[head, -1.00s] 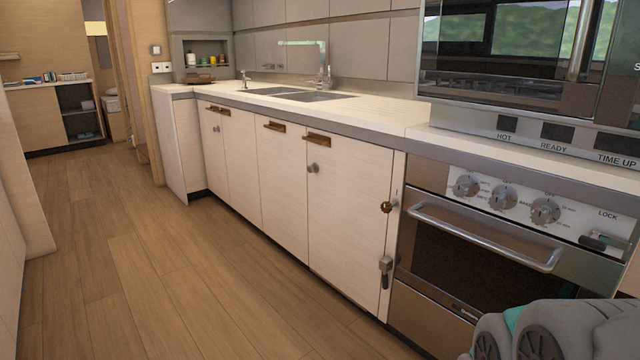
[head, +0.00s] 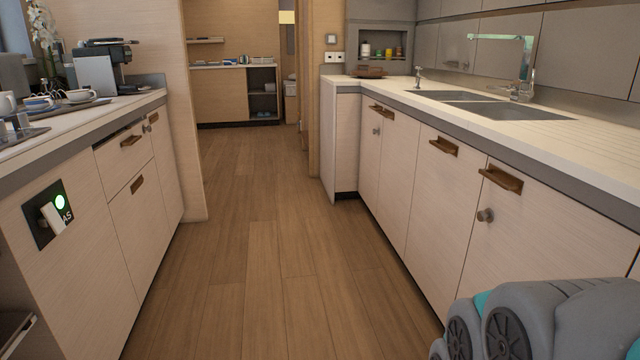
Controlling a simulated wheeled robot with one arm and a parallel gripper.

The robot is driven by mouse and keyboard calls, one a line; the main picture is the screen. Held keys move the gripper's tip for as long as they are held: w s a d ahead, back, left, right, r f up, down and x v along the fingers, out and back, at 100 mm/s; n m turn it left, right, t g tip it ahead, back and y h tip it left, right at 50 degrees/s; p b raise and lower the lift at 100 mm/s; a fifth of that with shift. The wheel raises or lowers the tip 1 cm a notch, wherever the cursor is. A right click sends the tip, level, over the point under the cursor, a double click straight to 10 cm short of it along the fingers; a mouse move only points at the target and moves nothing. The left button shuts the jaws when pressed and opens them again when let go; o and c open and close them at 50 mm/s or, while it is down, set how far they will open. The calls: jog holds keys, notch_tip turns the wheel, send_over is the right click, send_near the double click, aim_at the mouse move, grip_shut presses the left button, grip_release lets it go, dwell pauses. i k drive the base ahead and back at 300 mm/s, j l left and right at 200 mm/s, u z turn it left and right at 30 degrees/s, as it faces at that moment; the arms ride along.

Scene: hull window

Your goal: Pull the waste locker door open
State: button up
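No label in view marks which door is the waste locker door. Several pale wood locker doors line the right counter. The nearest door (head: 540,258) is closed, with a brown pull handle (head: 500,179) at its top left and a round grey knob (head: 485,215) below it. The middle door (head: 440,210) is closed, with a brown handle (head: 443,147). Farther doors (head: 385,170) are also closed, with handles and a small knob. Part of my grey and teal arm shows at the bottom right, in front of the nearest door's lower part. My gripper is not in view.
A wood floor aisle (head: 247,240) runs clear between the counters. The left counter has drawers (head: 124,141), a green-lit switch panel (head: 48,214), a coffee machine and cups. A sink (head: 508,110) is set in the right worktop (head: 590,150). A shelf unit stands at the far end.

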aim_at(401, 131)
jog(key=i+j+u, duration=0.1)
jog(key=i, duration=0.8)
jog(key=i+j+u, duration=0.1)
jog(key=i+j, duration=0.15)
jog(key=i, duration=0.65)
